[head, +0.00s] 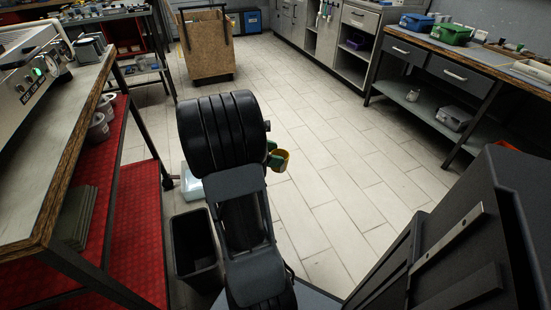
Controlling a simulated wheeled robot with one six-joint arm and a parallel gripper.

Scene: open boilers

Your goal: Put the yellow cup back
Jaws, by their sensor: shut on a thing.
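The yellow cup (279,160) shows at the right side of my arm's end, in the middle of the head view. Only part of it is visible; the rest is hidden behind my dark arm link. My gripper (271,152) is mostly hidden by the same link; a small green part shows beside the cup. It is shut on the yellow cup and holds it out over the tiled floor, apart from the benches.
A left bench (60,140) has a red lower shelf with grey cups (98,127). A black bin (194,245) and a pale box (192,182) stand by my arm. A wooden cart (208,48) is behind. A right workbench (480,58) holds bins. Open floor lies between.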

